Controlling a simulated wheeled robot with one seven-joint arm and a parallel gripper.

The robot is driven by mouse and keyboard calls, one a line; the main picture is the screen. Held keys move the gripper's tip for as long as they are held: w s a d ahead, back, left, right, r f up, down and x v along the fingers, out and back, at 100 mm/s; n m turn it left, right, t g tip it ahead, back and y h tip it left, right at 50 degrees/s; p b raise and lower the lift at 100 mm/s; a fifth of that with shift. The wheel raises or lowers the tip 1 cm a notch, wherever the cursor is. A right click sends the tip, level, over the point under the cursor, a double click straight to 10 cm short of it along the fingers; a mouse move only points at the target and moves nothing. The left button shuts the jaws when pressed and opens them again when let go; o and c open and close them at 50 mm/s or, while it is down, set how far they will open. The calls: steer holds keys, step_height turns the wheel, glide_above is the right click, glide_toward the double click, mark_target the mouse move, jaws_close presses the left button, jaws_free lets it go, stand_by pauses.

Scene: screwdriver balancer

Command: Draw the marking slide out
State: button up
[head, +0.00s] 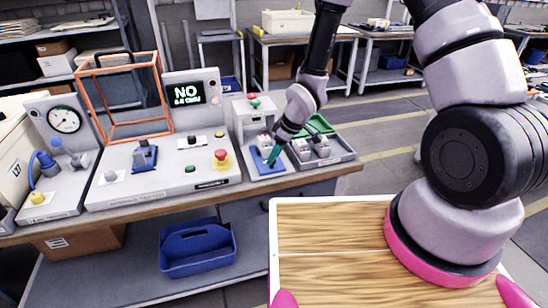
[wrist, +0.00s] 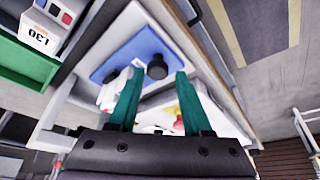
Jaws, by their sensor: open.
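The marking slide appears to be the blue plate (head: 262,168) on a light base at the right part of the bench. In the wrist view the blue plate (wrist: 120,62) carries a round black knob (wrist: 157,67). My gripper (head: 274,158) reaches down over the plate in the head view and hides part of it. In the wrist view the two teal fingers of my gripper (wrist: 160,76) are apart, with the knob between the tips. I cannot tell whether either finger touches it.
A grey tray with parts (head: 318,152) stands close to the right of my gripper. To the left are a red button on yellow (head: 221,158), a screen (head: 187,93) and an orange frame (head: 163,97). A blue bin (head: 197,250) sits on the lower shelf.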

steer(key=v, duration=0.9)
steer(key=shift+d+r, duration=0.1)
steer(key=d+r+m+t+h, duration=0.2)
steer(key=d+r+m, duration=0.2)
steer(key=d+r, duration=0.45)
steer(key=d+r+m+t+h, duration=0.1)
steer(key=d+r+m, duration=0.4)
steer(key=r, duration=0.7)
steer(key=s+d+r+m+t, duration=0.1)
steer(key=s+d+r+m, duration=0.2)
steer(key=s+r, duration=0.3)
steer(key=s+d+r+m+t+y, duration=0.1)
steer(key=s+d+r+m, duration=0.2)
steer(key=s+r, duration=0.4)
steer(key=shift+r+m, duration=0.7)
steer(key=shift+r, duration=0.05)
